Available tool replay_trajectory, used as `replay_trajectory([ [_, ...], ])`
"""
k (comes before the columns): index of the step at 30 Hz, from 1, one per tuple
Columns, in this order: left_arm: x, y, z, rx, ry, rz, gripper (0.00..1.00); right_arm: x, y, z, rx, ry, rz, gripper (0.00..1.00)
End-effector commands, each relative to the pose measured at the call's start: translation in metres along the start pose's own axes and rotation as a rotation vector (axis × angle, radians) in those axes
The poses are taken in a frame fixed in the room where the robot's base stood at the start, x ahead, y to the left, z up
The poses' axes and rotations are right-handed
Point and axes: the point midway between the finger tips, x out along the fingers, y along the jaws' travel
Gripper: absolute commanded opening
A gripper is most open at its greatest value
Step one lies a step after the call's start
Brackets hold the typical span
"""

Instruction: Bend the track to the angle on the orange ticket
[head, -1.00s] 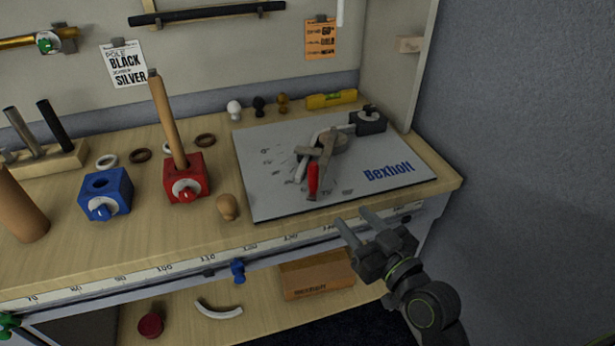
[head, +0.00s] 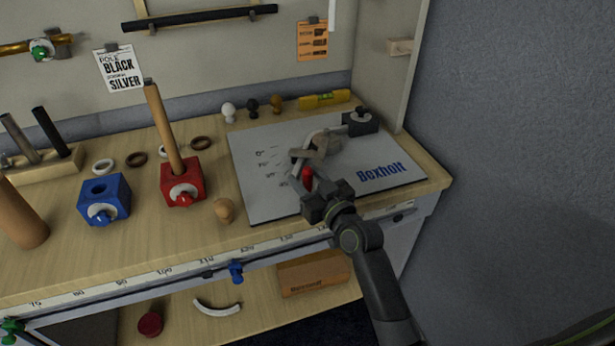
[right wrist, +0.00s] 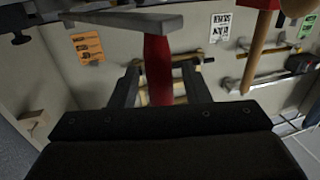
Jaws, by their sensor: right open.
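The orange ticket (head: 312,41) is clipped to the back board; its print is too small to read. It also shows in the right wrist view (right wrist: 88,48). A grey bending tool (head: 320,147) sits on the grey Bexholt board, with a pale bar, seemingly the track, running through it; how far that is bent is unclear. A red handle (head: 308,178) points toward the front. My right gripper (head: 312,190) is open at this handle. In the right wrist view the red handle (right wrist: 157,68) stands between the two fingers. My left gripper is out of view.
The Bexholt board (head: 262,205) has angle marks left of the tool. A black clamp block (head: 360,122) and a yellow level (head: 324,99) are behind. A wooden knob (head: 224,210) and a red block (head: 182,188) stand left. A wall closes the right side.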

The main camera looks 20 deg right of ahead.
Motion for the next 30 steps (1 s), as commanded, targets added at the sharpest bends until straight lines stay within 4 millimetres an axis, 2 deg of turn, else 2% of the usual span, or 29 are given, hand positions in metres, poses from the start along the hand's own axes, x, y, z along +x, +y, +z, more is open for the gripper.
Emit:
replay_trajectory([
  [9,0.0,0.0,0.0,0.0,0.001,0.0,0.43,0.002,0.0,0.0,0.0,0.0,0.0,0.41],
  [18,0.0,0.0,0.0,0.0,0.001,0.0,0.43,0.002,0.0,0.0,0.0,0.0,0.0,0.02],
  [19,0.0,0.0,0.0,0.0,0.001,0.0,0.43,0.002,0.0,0.0,0.0,0.0,0.0,0.0],
  [25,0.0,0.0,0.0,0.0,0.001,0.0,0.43,0.001,0.001,0.0,-0.001,0.0,0.0,0.0],
  [30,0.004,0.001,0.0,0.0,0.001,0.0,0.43,-0.008,0.011,0.002,-0.003,-0.001,0.001,0.0],
])
